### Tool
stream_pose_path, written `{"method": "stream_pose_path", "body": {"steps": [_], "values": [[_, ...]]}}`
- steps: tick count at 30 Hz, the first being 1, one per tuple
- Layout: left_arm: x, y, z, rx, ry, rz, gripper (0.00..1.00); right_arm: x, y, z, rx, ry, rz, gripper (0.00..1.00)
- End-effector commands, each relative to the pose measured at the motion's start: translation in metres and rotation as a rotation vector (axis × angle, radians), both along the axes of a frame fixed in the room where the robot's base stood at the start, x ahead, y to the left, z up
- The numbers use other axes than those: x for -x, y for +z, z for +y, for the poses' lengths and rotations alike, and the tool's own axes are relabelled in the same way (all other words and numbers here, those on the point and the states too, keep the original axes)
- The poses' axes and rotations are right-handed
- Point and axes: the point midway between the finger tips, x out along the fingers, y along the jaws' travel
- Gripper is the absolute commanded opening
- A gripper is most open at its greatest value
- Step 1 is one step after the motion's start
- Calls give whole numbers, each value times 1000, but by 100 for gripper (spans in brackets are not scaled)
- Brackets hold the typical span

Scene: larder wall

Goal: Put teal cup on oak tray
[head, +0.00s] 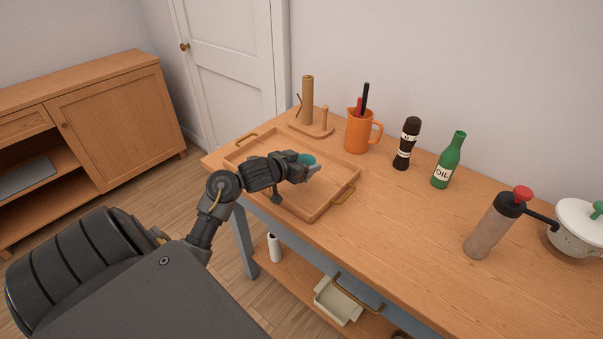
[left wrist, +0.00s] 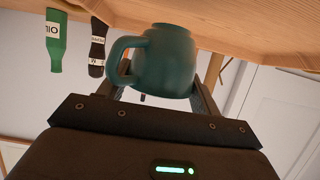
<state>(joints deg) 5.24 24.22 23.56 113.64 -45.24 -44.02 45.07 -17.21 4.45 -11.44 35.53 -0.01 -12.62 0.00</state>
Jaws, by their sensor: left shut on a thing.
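The teal cup (head: 308,159) is mostly hidden behind my left gripper (head: 308,168) in the head view. In the left wrist view the teal cup (left wrist: 168,62) fills the space between the fingers, with its handle to the left; that picture is upside down. My left gripper is shut on the cup. The oak tray (head: 318,198), with brass handles, lies on the counter, and the gripper and cup are over its area. I cannot tell whether the cup touches the tray floor. My right gripper is not in view.
Behind the tray stand a wooden roll holder (head: 308,105) and an orange jug (head: 360,132) with utensils. The counter's front middle is clear.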

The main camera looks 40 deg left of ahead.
Motion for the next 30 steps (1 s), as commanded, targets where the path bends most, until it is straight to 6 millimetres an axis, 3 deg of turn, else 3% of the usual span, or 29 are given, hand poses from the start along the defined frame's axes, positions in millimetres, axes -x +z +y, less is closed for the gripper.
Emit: {"method": "stream_pose_path", "body": {"steps": [5,15,27,28,30], "values": [[-1,-3,2,0,0,0,34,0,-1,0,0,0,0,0],[-2,-40,9,1,2,0,34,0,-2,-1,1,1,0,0],[-2,-44,8,0,1,-1,34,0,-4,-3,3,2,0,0],[-2,-44,8,-1,0,0,67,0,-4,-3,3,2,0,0],[-2,-44,8,-1,0,0,76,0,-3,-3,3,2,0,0]]}}
